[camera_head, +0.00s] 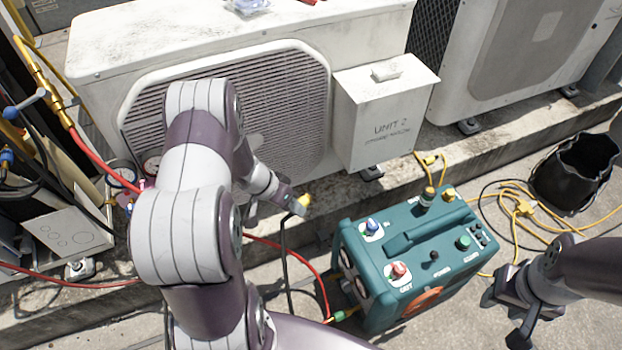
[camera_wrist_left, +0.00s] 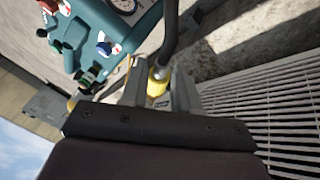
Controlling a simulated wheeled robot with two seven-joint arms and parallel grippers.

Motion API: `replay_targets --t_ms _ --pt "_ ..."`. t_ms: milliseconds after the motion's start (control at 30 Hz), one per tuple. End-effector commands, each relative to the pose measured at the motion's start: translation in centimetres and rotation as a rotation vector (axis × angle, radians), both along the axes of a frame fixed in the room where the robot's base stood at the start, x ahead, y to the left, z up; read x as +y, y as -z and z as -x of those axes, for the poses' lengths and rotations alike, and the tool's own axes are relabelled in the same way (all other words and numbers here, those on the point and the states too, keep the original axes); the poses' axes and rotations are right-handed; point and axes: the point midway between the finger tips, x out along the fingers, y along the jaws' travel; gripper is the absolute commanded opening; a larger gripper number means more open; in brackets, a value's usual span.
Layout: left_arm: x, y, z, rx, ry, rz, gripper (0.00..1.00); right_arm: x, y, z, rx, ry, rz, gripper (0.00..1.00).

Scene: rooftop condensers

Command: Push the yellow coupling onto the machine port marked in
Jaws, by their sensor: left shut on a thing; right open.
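My left gripper (camera_head: 293,203) is shut on the yellow coupling (camera_head: 303,203), in front of the condenser grille and above the ground. In the left wrist view the yellow coupling (camera_wrist_left: 157,86) sits between the fingers, with a dark hose (camera_wrist_left: 171,35) running from it. The teal machine (camera_head: 412,262) stands to the right of and below the gripper, apart from the coupling. It has a blue knob (camera_head: 371,226) and a red knob (camera_head: 399,270). Its side ports are partly seen; I cannot read the "in" mark. My right gripper (camera_head: 512,306) is open and empty, right of the machine.
A red hose (camera_head: 313,262) runs to the machine's lower left side, ending in a green fitting (camera_head: 342,315). A grey unit box (camera_head: 385,115) hangs beside the condenser (camera_head: 240,42). A black bucket (camera_head: 572,175) and yellow cables (camera_head: 510,215) lie at the right. Gauges and hoses crowd the left.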

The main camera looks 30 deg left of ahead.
Motion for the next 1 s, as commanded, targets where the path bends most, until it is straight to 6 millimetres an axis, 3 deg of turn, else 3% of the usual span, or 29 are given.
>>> replay_targets --t_ms 33,100,300,400,500,567,767,1000 --pt "0.2 5.7 1.0 0.006 0.003 0.011 0.0 0.0 4.6 0.0 0.0 0.0 0.0 0.43" --pt "0.4 10.3 2.4 0.01 0.022 0.025 0.0 0.0 7.7 0.0 0.0 0.0 0.0 0.43" --pt "-0.5 22.5 6.4 0.023 0.13 0.072 0.0 0.0 16.0 0.0 0.0 0.0 0.0 0.43" --pt "-1.4 26.8 8.0 0.032 0.219 0.099 0.0 0.0 18.9 0.0 0.0 0.0 0.0 0.43" --pt "-2.4 29.5 9.1 0.05 0.325 0.129 0.0 0.0 20.7 0.0 0.0 0.0 0.0 0.43" --pt "-2.9 30.3 9.6 0.064 0.404 0.149 0.0 0.0 21.1 0.0 0.0 0.0 0.0 0.43" --pt "-3.5 30.0 9.8 0.086 0.5 0.174 0.0 0.0 20.8 0.0 -0.001 0.0 0.0 0.43" --pt "-4.6 30.0 8.5 0.087 0.498 0.174 0.0 0.0 21.1 0.0 -0.001 0.0 0.0 0.43"
